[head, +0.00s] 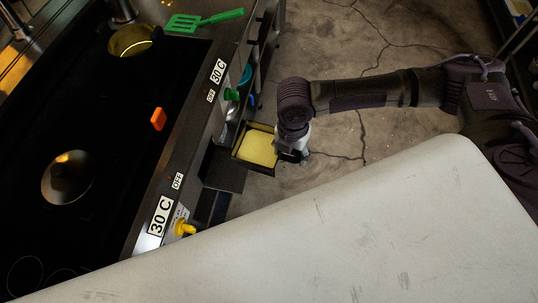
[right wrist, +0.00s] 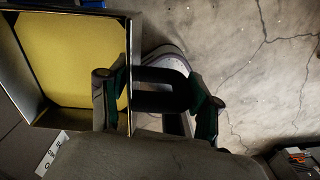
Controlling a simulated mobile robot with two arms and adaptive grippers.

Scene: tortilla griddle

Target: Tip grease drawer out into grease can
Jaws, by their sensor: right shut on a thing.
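The grease drawer (head: 238,153) is a dark metal box filled with flat yellow grease, just right of the griddle's front in the head view. Its metal rim and yellow inside fill the upper left of the right wrist view (right wrist: 136,60). My right gripper (head: 292,156) is at the drawer's right end. In the right wrist view its fingers (right wrist: 160,105) are on either side of the dark handle (right wrist: 160,96). A pale rounded object (right wrist: 163,58) shows behind the handle; I cannot tell whether it is the grease can. My left gripper is not in view.
The black griddle (head: 100,170) fills the left, with an orange block (head: 158,119), a round metal dome (head: 68,178) and a green spatula (head: 205,20). Green and yellow knobs (head: 185,228) stick out from its front. Cracked concrete floor (head: 340,190) lies open beyond the drawer.

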